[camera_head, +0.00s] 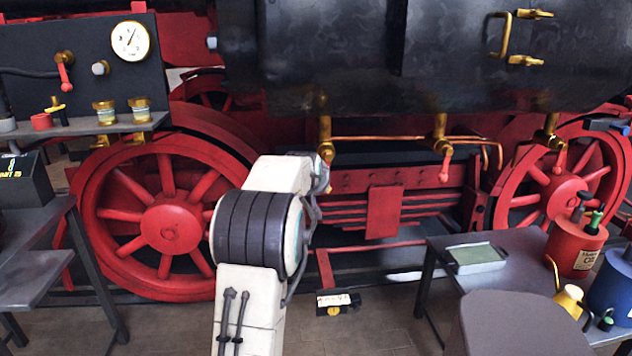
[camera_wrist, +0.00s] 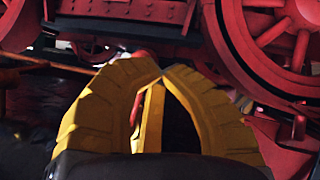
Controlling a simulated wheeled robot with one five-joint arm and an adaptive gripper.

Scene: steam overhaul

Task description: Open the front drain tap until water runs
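Three brass drain taps hang under the black cylinder in the head view. The left tap (camera_head: 325,140) stands just behind my arm, and its lever is hidden. The middle tap (camera_head: 440,138) has a red lever hanging down. The right tap (camera_head: 549,137) also has a red lever, angled down. Which one is the front tap is not marked. In the wrist view my gripper (camera_wrist: 161,72) has its yellow fingertips together. A red piece (camera_wrist: 142,54) shows behind the left finger; I cannot tell whether it is gripped. My gripper is hidden in the head view. No running water shows.
Red wheels (camera_head: 170,222) stand behind my arm. A grey table (camera_head: 505,258) at the right holds a tray (camera_head: 475,262), a red can (camera_head: 574,247) and a brass oiler. A workbench (camera_head: 40,282) stands at the left. A small yellow-black object (camera_head: 337,305) lies on the floor.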

